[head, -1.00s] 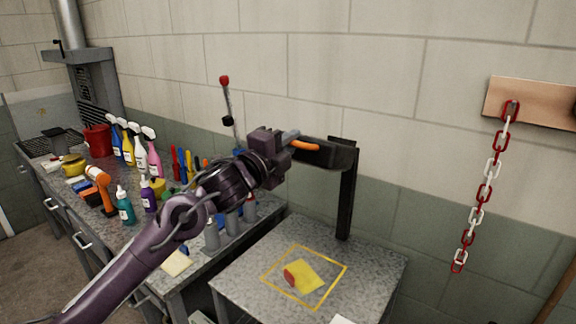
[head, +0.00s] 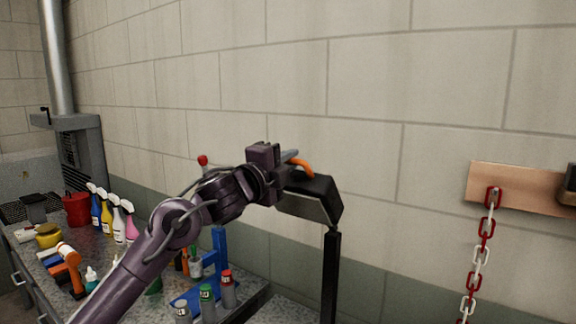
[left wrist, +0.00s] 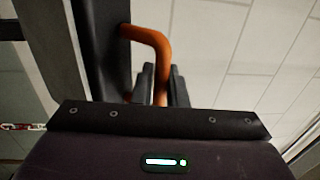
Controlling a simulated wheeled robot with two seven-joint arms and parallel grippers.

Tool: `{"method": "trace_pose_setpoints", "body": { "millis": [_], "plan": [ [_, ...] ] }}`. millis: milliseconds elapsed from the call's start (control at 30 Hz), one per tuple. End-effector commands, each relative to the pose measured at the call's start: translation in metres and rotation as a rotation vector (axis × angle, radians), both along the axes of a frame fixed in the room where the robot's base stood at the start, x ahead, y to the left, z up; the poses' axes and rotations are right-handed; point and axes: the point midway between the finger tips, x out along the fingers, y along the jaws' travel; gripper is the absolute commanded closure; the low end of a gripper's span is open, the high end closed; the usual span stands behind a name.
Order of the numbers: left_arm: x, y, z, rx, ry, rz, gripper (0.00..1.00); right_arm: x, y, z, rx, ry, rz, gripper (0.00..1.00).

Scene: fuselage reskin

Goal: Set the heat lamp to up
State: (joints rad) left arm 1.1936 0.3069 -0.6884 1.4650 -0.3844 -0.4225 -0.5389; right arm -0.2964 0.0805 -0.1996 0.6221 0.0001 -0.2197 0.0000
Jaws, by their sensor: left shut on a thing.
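The heat lamp has a dark head (head: 312,198) on a black upright post (head: 330,275), with an orange bar handle (head: 302,167) on the head. The head is tilted, and its paler underside faces partly toward me. My left gripper (head: 285,160) is at the handle, shut on it. In the left wrist view the orange handle (left wrist: 150,36) runs down between the dark fingers (left wrist: 163,88), beside the dark lamp head (left wrist: 100,50). The fingertips are partly hidden in the head view. My right gripper is not in view.
A bench on the left holds spray bottles (head: 106,215), a red bucket (head: 76,209), an orange tool (head: 70,265), a blue stand (head: 220,250) and small capped bottles (head: 207,300). A red-and-white chain (head: 481,255) hangs from a wooden board (head: 525,188). The wall stands close behind the lamp.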

Motion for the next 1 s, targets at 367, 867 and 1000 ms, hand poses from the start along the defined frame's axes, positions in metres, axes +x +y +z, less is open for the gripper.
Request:
{"method": "trace_pose_setpoints", "body": {
  "millis": [367,867,1000],
  "plan": [
    [0.0,0.001,0.001,-0.004,-0.001,0.002,0.82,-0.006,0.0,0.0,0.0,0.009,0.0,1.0],
    [-0.009,0.008,-0.005,0.0,0.0,0.001,0.7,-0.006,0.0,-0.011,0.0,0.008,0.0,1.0],
    [-0.028,0.022,-0.009,0.0,-0.003,0.002,0.7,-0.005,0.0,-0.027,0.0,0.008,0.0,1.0]
  ]
}}
